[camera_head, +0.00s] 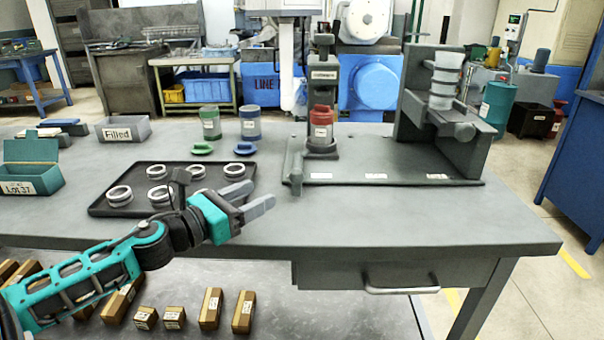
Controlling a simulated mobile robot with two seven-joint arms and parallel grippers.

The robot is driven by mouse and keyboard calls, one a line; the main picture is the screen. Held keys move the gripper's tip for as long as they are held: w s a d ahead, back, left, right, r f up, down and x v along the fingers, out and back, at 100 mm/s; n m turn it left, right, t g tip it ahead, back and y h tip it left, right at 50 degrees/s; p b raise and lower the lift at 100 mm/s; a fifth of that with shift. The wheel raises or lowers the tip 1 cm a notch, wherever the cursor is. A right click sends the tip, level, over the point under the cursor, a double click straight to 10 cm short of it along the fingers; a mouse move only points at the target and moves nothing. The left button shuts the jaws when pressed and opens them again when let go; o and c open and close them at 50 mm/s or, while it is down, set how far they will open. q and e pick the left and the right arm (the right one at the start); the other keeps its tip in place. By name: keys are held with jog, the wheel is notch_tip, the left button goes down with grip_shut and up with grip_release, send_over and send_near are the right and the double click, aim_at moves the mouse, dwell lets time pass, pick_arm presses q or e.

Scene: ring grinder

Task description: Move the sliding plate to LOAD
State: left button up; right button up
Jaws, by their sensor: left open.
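A dark grey fixture base (400,172) stands at the right half of the bench, with several small white labels along its front edge; their words are too small to read. What looks like the sliding plate (320,152) is at the left end, below a red-lidded jar (321,128) and next to a dark upright post. A short upright knob (295,176) stands at the front left corner. My left gripper (252,197) is open and empty above the bench, left of the fixture and apart from it. My right gripper is out of view.
A black tray (104,198) with several metal rings lies behind my left gripper. The bench front right is clear.

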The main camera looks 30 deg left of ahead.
aim_at(291, 178)
pick_arm(q)
jog(key=x, duration=0.9)
jog(key=shift+w+a+r, duration=0.1)
jog(key=shift+w, duration=0.05)
jog(key=shift+x, duration=1.35)
jog(key=shift+c, duration=0.2)
grip_shut()
